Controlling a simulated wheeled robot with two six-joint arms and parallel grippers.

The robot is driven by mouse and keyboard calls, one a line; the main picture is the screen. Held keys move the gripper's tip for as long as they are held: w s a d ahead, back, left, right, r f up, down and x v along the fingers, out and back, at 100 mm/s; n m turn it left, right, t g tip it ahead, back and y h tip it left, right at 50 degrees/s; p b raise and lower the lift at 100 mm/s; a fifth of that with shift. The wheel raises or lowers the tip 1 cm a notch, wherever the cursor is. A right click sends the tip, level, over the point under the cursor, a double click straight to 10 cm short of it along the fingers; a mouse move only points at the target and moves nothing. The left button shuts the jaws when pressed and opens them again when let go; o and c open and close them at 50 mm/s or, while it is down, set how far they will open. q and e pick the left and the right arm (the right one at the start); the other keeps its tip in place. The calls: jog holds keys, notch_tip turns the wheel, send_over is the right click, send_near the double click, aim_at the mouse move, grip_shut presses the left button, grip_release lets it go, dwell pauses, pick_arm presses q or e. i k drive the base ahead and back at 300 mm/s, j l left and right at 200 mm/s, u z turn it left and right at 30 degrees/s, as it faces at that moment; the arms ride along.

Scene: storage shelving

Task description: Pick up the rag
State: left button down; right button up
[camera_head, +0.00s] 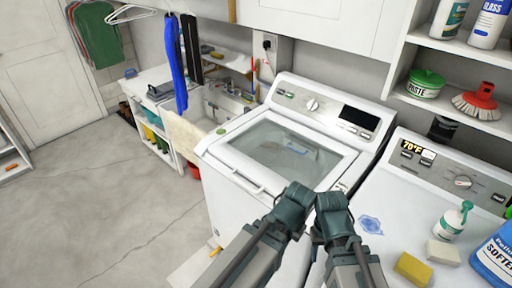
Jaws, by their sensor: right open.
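A beige cloth that looks like a rag (186,136) hangs over the front edge of the sink, left of the washing machine. A long blue cloth (178,66) hangs above the sink. A small blue and white patch (370,224) lies on the dryer top; I cannot tell if it is cloth or a spill. My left gripper (298,192) and my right gripper (330,198) are close together over the front right of the washing machine, apart from all these. The right one is open with nothing visible in it. The left one's jaws are unclear.
The washing machine (230,152) has its lid down. Shelves hang above. The concrete floor (90,205) at left is clear.

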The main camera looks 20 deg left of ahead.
aim_at(443, 253)
jog(key=z, duration=1.3)
